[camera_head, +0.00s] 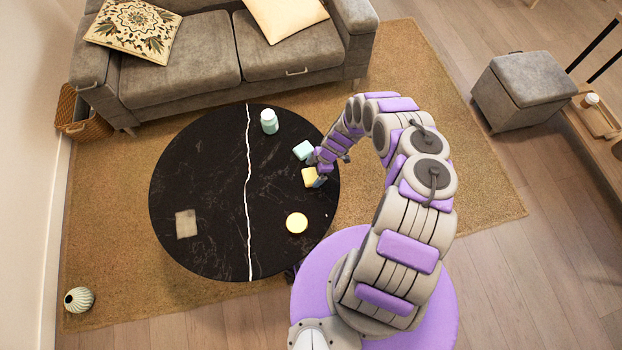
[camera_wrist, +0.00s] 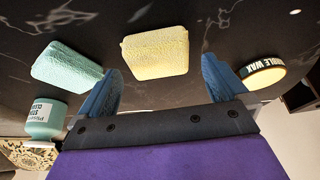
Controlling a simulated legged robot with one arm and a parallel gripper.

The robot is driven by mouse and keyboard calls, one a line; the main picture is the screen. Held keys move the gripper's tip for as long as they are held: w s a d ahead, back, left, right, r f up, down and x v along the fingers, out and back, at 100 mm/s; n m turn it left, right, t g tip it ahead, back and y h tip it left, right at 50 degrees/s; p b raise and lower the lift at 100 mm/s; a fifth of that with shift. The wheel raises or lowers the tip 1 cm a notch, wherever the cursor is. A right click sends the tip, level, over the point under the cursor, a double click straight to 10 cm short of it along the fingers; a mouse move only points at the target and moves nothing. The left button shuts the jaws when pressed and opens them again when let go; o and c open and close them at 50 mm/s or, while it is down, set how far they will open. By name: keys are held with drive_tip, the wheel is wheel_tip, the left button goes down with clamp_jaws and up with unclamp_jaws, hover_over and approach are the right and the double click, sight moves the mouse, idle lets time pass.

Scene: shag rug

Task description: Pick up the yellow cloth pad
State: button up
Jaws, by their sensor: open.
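The yellow cloth pad (camera_head: 309,177) lies on the round black table (camera_head: 200,160), near its right edge. It also shows in the wrist view (camera_wrist: 155,53), ahead of my fingers and roughly centred on the space between them. My gripper (camera_head: 321,181) is low over the table, right beside the pad in the head view. In the wrist view my two blue fingers (camera_wrist: 167,85) are spread apart with nothing between them. Part of the pad is hidden by my gripper in the head view.
A mint pad (camera_head: 303,150) lies just behind the yellow pad. A mint bottle (camera_head: 269,121) stands farther back. A round yellow wax tin (camera_head: 297,223) sits nearer the front. A beige square (camera_head: 186,223) lies at the left. A grey sofa (camera_head: 190,60) stands behind the table.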

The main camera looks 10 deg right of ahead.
sight(312, 175)
drive_tip(key=shift+x, duration=1)
drive_tip(key=shift+r, duration=0.1)
drive_tip(key=c, duration=1.1)
drive_tip(key=shift+o, duration=0.2)
drive_tip(key=shift+r, duration=0.1)
wheel_tip(312, 175, up, 10)
drive_tip(key=p, duration=0.4)
